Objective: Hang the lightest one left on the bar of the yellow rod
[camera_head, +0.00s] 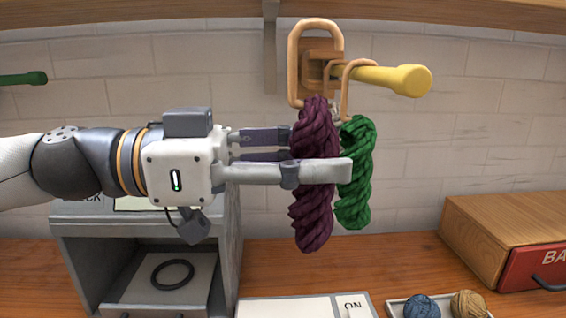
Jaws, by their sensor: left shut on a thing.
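The yellow rod (395,78) sticks out to the right from a wooden mount on the back wall. A dark green skein (355,180) hangs below it from a tan loop that goes over the rod. A dark purple skein (314,215) hangs upright left of the green one, with a larger tan loop (296,62) above it. That loop is at the rod's mount end; I cannot tell for sure whether it is around the rod. My left gripper (318,155) is shut on the purple skein, its near finger crossing in front and its tip overlapping the green skein. My right gripper is out of view.
A grey box (228,265) with a dark ring (172,274) inside stands below my left arm. A wooden cabinet (510,220) with a red drawer is at right. A tray holds blue (422,307) and tan yarn balls (469,304). A green rod (22,78) shows far left.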

